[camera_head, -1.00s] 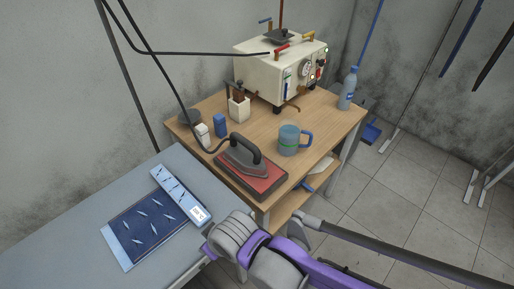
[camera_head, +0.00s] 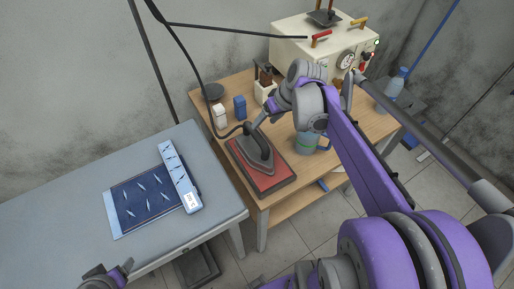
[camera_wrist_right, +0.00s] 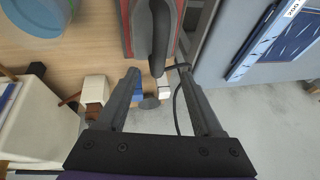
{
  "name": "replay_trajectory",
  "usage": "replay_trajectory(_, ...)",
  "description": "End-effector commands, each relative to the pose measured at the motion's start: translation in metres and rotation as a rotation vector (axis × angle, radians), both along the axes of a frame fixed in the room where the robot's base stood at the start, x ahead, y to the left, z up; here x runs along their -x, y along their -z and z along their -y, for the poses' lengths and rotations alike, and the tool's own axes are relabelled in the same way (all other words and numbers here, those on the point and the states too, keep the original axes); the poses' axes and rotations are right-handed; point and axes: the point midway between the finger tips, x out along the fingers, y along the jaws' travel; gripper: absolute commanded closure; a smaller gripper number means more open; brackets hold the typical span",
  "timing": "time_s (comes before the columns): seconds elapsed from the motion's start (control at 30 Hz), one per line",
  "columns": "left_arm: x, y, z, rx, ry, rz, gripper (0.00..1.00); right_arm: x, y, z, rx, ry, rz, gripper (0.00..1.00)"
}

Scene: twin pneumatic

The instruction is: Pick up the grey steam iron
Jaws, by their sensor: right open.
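The grey steam iron (camera_head: 256,158) rests on a red pad (camera_head: 272,182) near the front left of the wooden table. Its dark handle also shows in the right wrist view (camera_wrist_right: 161,35), at the top centre. My right gripper (camera_head: 262,119) is open and empty, close above the rear end of the handle. In the right wrist view its two fingers (camera_wrist_right: 158,76) point toward the handle, which lies ahead between them; contact cannot be made out. Part of my left gripper (camera_head: 112,274) shows at the bottom left edge, and its jaws are unclear.
A blue-green mug (camera_head: 305,144) stands right of the iron, partly behind my arm. A blue box (camera_head: 240,106) and a white box (camera_head: 219,115) stand behind it. A black cord (camera_head: 205,88) rises from the iron. A steam unit (camera_head: 290,48) stands behind.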

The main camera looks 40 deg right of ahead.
Motion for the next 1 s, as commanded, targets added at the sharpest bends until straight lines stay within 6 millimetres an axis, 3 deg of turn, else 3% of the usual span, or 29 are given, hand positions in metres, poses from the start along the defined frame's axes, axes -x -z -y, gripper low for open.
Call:
replay_trajectory(0.2,0.003,0.005,0.0,0.0,0.0,-0.005,0.29,-0.013,0.034,-0.005,0.0,-0.003,-0.001,0.32)
replay_trajectory(0.43,0.003,0.006,0.0,0.0,0.0,-0.005,0.29,-0.019,0.05,-0.008,0.001,-0.002,-0.001,0.32)
replay_trajectory(0.7,0.003,0.007,0.0,0.0,0.0,-0.006,0.29,-0.028,0.087,-0.012,0.001,-0.002,-0.001,0.32)
replay_trajectory(1.0,0.003,0.007,0.0,0.0,0.0,-0.006,0.29,-0.031,0.094,-0.013,0.001,-0.001,0.0,0.32)
